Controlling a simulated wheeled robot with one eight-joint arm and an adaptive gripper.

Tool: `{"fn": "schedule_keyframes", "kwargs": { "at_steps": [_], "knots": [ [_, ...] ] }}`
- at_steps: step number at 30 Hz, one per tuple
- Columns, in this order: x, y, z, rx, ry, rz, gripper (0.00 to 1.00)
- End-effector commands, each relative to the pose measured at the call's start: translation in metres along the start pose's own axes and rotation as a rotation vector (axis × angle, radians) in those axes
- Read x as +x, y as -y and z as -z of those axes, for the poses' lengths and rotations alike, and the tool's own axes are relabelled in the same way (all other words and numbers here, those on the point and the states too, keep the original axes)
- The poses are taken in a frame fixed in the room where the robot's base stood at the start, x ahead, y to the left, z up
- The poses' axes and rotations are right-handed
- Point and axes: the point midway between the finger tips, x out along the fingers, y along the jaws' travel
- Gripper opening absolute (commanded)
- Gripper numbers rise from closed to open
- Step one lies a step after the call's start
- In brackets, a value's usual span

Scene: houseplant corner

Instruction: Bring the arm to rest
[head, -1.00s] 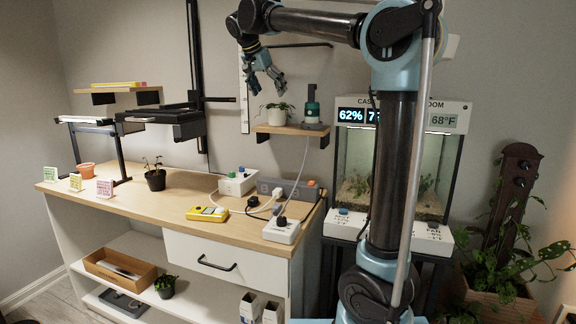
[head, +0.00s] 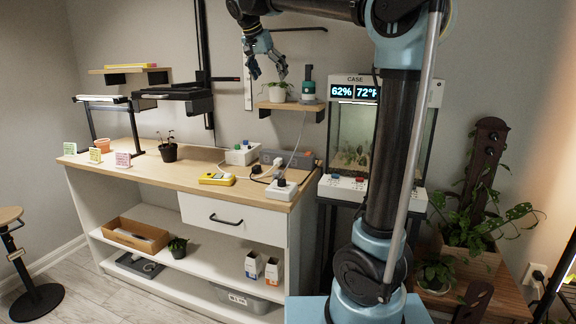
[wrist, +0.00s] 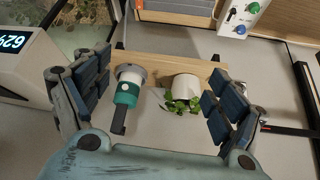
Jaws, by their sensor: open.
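My arm stretches across the top of the head view from its column at the right. My gripper (head: 268,72) hangs from its end, fingers spread and empty, in front of the wall shelf and close to its plant in the picture. In the wrist view my gripper (wrist: 158,78) has its fingers apart on both sides. Between them in the picture, beyond the fingers, are a green and white bottle-like device (wrist: 127,92) and a small plant in a white pot (wrist: 181,90). Nothing is held. I cannot tell the exact gap between the fingers and the plant.
The wall shelf (head: 291,107) carries the pot and device. A lit glass case (head: 352,135) stands beside my column. The bench (head: 140,172) below holds a yellow meter (head: 217,179) and power strips. A stool (head: 35,290) stands at left on open floor.

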Motion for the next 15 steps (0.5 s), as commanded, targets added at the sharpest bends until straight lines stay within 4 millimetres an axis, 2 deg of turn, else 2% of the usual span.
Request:
{"fn": "schedule_keyframes", "kwargs": {
  "at_steps": [11,15],
  "knots": [
    [0.037,-0.072,-0.014,-0.061,0.059,-0.017,0.86],
    [0.06,-0.112,-0.032,-0.106,0.098,-0.018,0.86]
  ]
}}
